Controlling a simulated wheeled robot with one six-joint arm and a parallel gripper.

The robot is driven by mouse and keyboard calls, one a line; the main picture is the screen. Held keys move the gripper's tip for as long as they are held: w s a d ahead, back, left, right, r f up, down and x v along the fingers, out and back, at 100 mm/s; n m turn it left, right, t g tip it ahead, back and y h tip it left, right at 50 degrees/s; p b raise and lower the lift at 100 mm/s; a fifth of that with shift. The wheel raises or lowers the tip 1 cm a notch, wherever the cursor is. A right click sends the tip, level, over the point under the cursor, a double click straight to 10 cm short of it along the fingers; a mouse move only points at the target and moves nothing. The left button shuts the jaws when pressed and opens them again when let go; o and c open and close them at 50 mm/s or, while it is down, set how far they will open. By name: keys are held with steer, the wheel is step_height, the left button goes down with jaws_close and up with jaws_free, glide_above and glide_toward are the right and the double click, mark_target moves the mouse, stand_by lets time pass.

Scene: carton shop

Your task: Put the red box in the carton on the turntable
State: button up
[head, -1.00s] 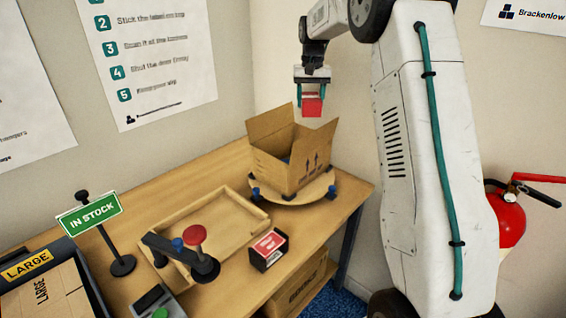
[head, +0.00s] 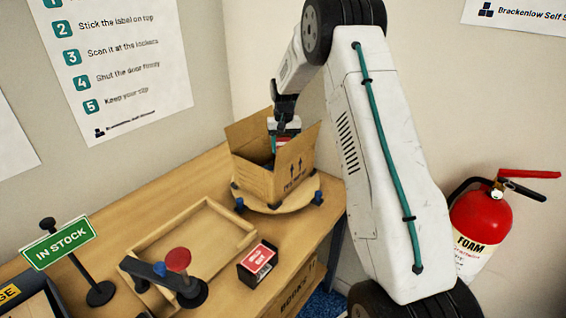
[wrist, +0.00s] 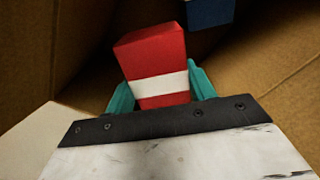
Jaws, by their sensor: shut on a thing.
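The red box (wrist: 150,55) with a white band is held between the teal fingers of my gripper (wrist: 160,88) in the wrist view. Brown carton walls surround it there. In the head view the carton (head: 262,180) stands open on the round turntable (head: 275,207), flaps up. My gripper (head: 281,138) reaches down into the carton's opening, and only a bit of the red box (head: 283,141) shows. A dark blue thing (wrist: 209,12) lies inside the carton past the red box. The fingertips and the carton floor are mostly hidden in the head view.
An empty wooden tray (head: 190,245) lies on the table left of the turntable. In front are a stand with a red knob (head: 178,260), a small black box with a red card (head: 258,262) and an IN STOCK sign (head: 59,243). A fire extinguisher (head: 480,225) hangs at right.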

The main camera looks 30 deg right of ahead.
steer(key=shift+f, duration=3.35)
steer(key=shift+f, duration=0.15)
steer(key=o, duration=1)
